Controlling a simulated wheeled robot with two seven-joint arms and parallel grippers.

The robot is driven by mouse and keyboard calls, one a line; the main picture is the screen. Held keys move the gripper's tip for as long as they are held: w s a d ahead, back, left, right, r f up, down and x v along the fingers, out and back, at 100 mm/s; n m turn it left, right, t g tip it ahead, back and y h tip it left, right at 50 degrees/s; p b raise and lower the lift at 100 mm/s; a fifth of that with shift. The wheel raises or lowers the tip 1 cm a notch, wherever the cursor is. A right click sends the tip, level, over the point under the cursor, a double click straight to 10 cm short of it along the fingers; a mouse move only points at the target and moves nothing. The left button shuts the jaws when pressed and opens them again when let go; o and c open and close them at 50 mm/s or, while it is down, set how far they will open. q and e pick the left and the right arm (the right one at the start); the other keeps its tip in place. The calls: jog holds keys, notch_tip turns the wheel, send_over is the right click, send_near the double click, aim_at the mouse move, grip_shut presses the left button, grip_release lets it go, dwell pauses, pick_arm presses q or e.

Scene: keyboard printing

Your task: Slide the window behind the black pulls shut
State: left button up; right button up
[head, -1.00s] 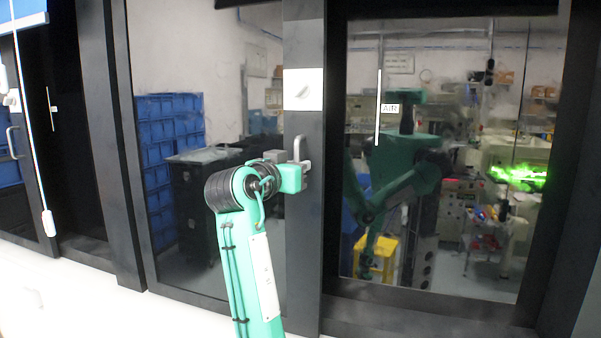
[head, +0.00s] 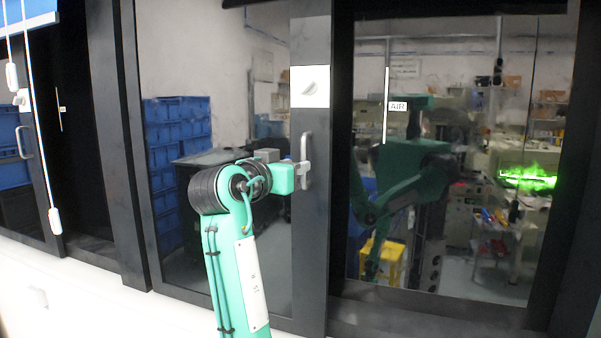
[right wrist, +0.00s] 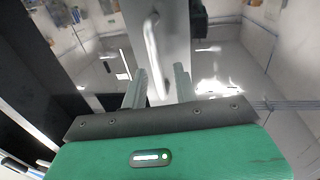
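The middle window pane (head: 225,85) is reflective glass in a black frame. Its right stile (head: 312,235) carries a white plate and a grey vertical handle (head: 307,160); the handle also shows in the right wrist view (right wrist: 152,50). My right gripper (head: 300,174) is at the handle. In the right wrist view its two fingers (right wrist: 160,85) are apart, with the handle's lower end seen between them; contact is unclear. My left gripper is not in view. Cords with white pulls (head: 55,221) hang before the left window (head: 22,160), which has its own handle (head: 23,142).
The right window pane (head: 470,240), with an AIR label, reflects my body and a cluttered room. A dark upright frame (head: 122,200) separates the left and middle windows. A white ledge or wall (head: 110,300) runs below, with nothing standing on it.

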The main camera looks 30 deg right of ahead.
jog(key=b+v, duration=0.3)
jog(key=v, duration=0.7)
jog(key=shift+a+b, duration=0.2)
jog(key=shift+b, duration=0.15)
jog(key=shift+w+d, duration=0.1)
jog(key=shift+w, duration=0.05)
